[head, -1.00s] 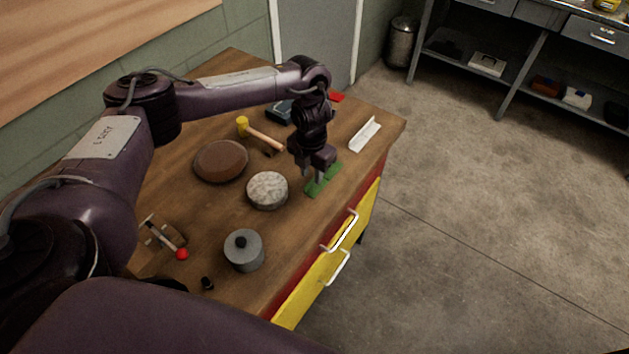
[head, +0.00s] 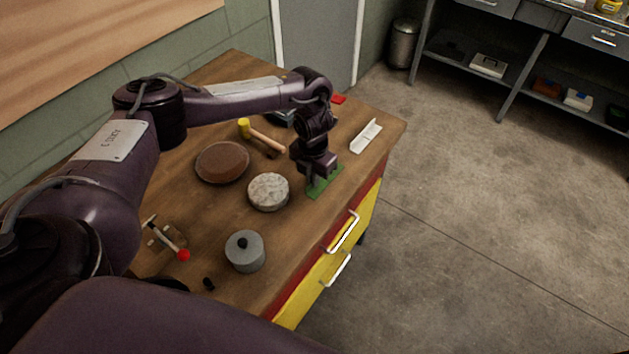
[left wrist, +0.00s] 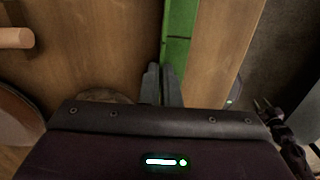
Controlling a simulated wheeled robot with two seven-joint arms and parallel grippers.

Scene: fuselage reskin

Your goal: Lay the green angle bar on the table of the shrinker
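The green angle bar (head: 328,184) lies on the wooden bench near its right edge. It also shows in the left wrist view (left wrist: 180,50), running up from the fingers, with a thin upright edge along its left side. My left gripper (head: 317,184) points down at the bar. Its two fingers (left wrist: 162,72) are close together with the bar's upright edge between them, and the gripper hides part of the bar. A small dark gripper at the right of the left wrist view looks like my right gripper (left wrist: 262,103), fingers apart and empty. I cannot make out a shrinker.
Open floor (head: 480,220) lies right of the bench; shelving stands beyond.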

